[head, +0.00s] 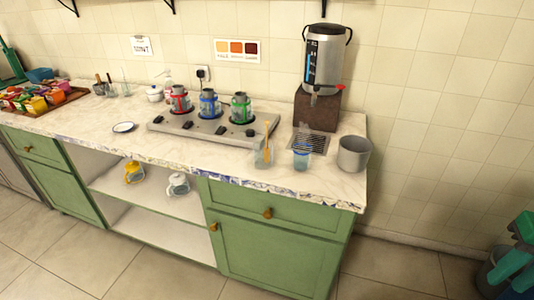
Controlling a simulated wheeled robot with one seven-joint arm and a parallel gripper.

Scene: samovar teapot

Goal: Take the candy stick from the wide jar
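At the back left of the counter stand small clear containers: one glass jar (112,91) with a thin brownish stick (109,77) rising from it, and a slimmer one (126,89) to its right. A dark-handled item (98,79) stands just left of them. They are too small to tell which is the wide jar or whether a stick is candy. Near the front edge, a clear glass (262,158) holds an upright orange stick (267,142). My gripper is not in view.
A burner tray (172,126) with three coloured pots, a tall urn (323,62) on a brown block, a blue-marked glass (302,157) and a grey pot (354,154) occupy the counter. Floor is clear in front; green-topped bins stand lower right.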

